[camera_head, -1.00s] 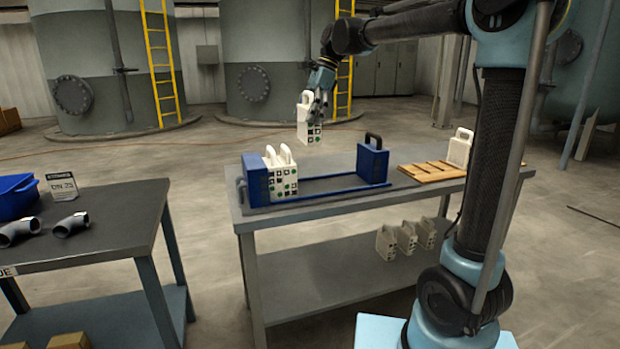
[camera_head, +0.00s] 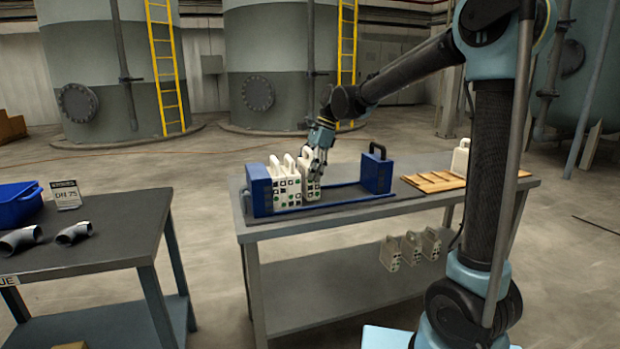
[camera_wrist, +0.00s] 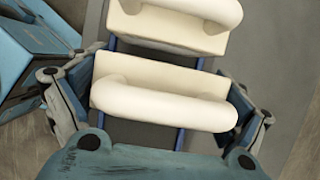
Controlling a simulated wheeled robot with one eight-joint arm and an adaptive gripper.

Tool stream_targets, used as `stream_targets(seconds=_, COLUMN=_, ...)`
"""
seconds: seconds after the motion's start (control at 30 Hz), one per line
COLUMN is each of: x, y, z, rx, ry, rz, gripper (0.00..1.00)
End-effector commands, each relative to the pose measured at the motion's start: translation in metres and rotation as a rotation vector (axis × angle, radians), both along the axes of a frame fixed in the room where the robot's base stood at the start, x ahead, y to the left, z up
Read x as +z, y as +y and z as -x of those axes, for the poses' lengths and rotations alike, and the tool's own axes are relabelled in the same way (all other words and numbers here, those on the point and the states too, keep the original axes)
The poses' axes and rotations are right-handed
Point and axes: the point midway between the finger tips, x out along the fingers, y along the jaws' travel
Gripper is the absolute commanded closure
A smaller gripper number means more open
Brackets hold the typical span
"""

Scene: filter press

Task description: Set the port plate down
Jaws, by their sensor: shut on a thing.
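The white port plate (camera_head: 311,188), with dark and green port marks, stands upright in the blue press frame (camera_head: 345,193), right of the other white plates (camera_head: 287,186). My gripper (camera_head: 318,163) is shut on it from above. In the wrist view the fingers close on both ends of the held plate (camera_wrist: 160,106), and a neighbouring plate (camera_wrist: 180,22) stands close by with a gap. The held plate is about level with its neighbours; its lower edge on the rails is partly unclear, so I cannot tell if it bears on them.
The blue end block with a black handle (camera_head: 374,173) stands at the frame's right, with open rail between. A wooden rack (camera_head: 433,182) with a white plate (camera_head: 460,158) is farther right. Several plates (camera_head: 410,248) stand on the lower shelf. A second table (camera_head: 110,230) is at left.

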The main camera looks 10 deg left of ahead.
Motion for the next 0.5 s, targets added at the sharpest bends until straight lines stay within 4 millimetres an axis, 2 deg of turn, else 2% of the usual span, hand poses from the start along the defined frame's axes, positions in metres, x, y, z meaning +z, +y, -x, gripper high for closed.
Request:
stream_targets(seconds=0.13, x=-0.017, y=0.000, z=0.000, rx=0.000, ry=0.000, rz=0.000, gripper=0.44)
stream_targets(seconds=0.47, x=-0.020, y=0.000, z=0.000, rx=-0.001, ry=0.000, rz=0.000, gripper=0.44)
stream_targets(seconds=0.5, x=-0.021, y=0.000, z=0.000, rx=-0.001, ry=0.000, rz=0.000, gripper=0.06)
